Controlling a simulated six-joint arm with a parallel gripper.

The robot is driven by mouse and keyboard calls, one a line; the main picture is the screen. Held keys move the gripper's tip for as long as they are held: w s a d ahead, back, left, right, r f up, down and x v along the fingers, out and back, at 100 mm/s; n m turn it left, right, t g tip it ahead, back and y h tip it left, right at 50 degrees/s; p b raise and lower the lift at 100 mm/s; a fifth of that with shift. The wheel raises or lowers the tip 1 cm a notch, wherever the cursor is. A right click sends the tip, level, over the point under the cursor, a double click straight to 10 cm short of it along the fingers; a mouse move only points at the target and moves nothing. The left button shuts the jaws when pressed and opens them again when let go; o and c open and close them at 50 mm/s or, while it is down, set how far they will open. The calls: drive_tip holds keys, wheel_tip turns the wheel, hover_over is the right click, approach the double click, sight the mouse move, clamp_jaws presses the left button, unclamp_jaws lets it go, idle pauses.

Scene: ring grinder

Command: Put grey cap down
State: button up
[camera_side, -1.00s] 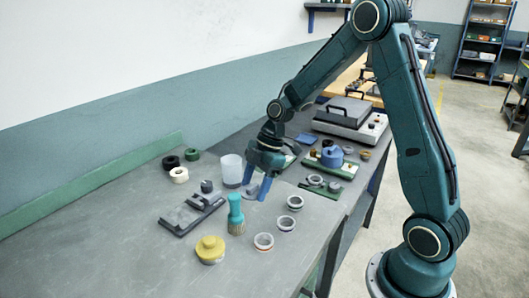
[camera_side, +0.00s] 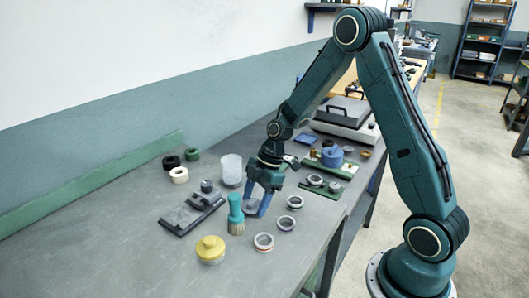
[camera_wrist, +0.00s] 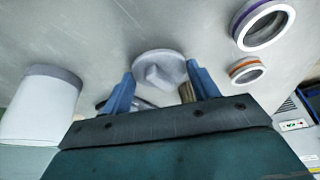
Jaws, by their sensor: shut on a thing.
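My gripper (camera_side: 257,205) points down at the grey bench, its two blue fingers shut on the grey cap (camera_side: 251,206). The cap is a round, pale grey disc with a raised knob. In the wrist view the cap (camera_wrist: 160,66) shows between the fingertips of my gripper (camera_wrist: 161,82), its disc spreading past them. The cap is low, at or just above the bench top; I cannot tell whether it touches.
A teal brush (camera_side: 236,213) stands close to the left of my gripper. A white cup (camera_side: 231,170) stands behind. Banded rings (camera_side: 286,223) lie to the right, a yellow-topped jar (camera_side: 210,249) in front and a dark fixture (camera_side: 192,212) at left. The front-left bench is clear.

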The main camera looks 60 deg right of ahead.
drive_tip(key=shift+f, duration=0.2)
drive_tip(key=o, duration=0.9)
drive_tip(key=shift+o, duration=0.2)
drive_tip(key=shift+r, duration=0.15)
drive_tip(key=v, duration=1.2)
drive_tip(key=shift+a+r, duration=0.1)
drive_tip(key=shift+r, duration=0.05)
